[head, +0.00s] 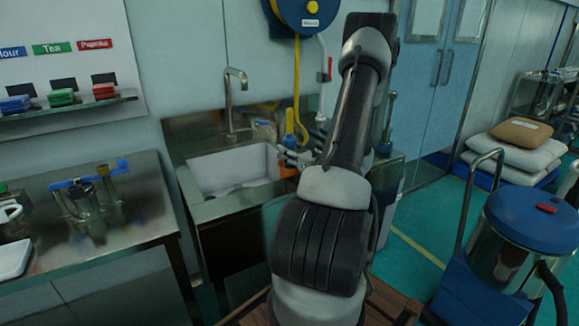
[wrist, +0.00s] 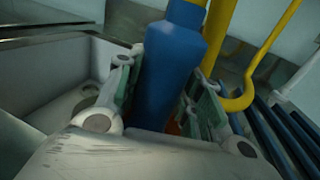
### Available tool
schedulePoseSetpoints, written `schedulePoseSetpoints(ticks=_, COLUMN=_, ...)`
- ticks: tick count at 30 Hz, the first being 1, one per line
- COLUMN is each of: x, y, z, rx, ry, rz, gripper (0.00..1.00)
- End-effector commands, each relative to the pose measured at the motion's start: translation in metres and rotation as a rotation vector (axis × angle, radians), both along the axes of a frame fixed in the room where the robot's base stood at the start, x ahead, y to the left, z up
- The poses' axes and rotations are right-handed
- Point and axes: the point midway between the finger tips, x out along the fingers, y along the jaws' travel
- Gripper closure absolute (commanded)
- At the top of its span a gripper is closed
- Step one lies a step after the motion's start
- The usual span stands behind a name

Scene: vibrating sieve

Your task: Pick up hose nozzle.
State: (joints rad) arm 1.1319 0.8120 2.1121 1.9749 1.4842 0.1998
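The hose nozzle (wrist: 172,65) is blue and hangs from the yellow hose. In the wrist view it stands between the two fingers of my gripper (wrist: 165,92), slightly tilted. The green finger pads are close on both sides of it. A narrow gap shows between the nozzle and the right pad, so the fingers look open around it. The nozzle's lower end is hidden by the gripper's body.
The yellow hose (head: 297,90) drops from a blue reel (head: 305,14) on the wall. A white basin (head: 225,172) and tap (head: 231,95) are left of my gripper. Blue bars (wrist: 291,135) lie close on the right in the wrist view. A steel counter (head: 110,235) stands left.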

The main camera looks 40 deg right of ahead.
Motion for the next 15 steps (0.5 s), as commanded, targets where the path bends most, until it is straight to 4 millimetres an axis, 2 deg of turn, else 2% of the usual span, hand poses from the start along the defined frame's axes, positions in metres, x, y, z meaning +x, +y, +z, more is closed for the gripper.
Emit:
schedulePoseSetpoints(ticks=10, x=0.0, y=0.0, z=0.003, rx=-0.002, ry=-0.001, rz=0.0, gripper=0.87)
schedulePoseSetpoints(ticks=15, x=0.0, y=0.0, z=0.018, rx=-0.003, ry=-0.001, rz=0.0, gripper=0.87)
